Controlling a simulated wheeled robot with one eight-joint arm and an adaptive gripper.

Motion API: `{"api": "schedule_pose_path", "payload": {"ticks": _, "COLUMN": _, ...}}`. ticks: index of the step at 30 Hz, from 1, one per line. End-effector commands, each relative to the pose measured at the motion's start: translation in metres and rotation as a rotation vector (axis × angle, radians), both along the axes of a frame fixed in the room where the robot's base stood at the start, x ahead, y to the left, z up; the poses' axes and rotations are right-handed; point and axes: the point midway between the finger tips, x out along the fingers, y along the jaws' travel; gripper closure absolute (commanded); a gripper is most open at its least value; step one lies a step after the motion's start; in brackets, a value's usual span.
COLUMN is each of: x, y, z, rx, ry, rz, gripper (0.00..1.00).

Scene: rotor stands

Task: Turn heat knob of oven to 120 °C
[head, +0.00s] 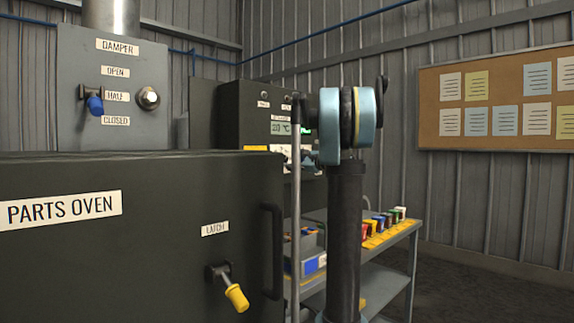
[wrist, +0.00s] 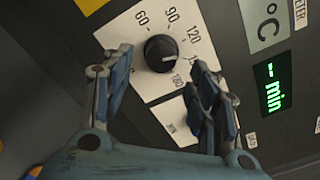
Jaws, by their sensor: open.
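The black round heat knob (wrist: 160,53) sits on a white dial plate (wrist: 150,95) in the wrist view. Marks 60, 90, 120, part of 150 and 180 run around it. A small light pointer on the knob faces right, around the 120 to 150 side; the exact mark is hard to tell. My gripper (wrist: 157,67) is open, with one finger on each side below the knob and the knob showing between the tips. I cannot tell whether either tip touches it.
The dark parts oven (head: 120,250) fills the left front, with a handle (head: 272,250) and yellow latch lever (head: 236,297). A damper panel (head: 115,75) stands behind. A shelf cart (head: 400,232) with coloured bins is to the right. A green-lit display (wrist: 272,85) sits beside the dial.

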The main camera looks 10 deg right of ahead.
Motion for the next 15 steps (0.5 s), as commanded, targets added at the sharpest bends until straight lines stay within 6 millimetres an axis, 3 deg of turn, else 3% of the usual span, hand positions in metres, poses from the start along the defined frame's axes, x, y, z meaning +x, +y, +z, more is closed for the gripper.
{"api": "schedule_pose_path", "payload": {"ticks": 6, "x": 0.024, "y": 0.018, "z": 0.0, "rx": 0.0, "ry": 0.0, "rz": 0.001, "gripper": 0.46}}
{"api": "schedule_pose_path", "payload": {"ticks": 15, "x": 0.034, "y": 0.024, "z": 0.0, "rx": 0.0, "ry": 0.0, "rz": 0.0, "gripper": 0.46}}
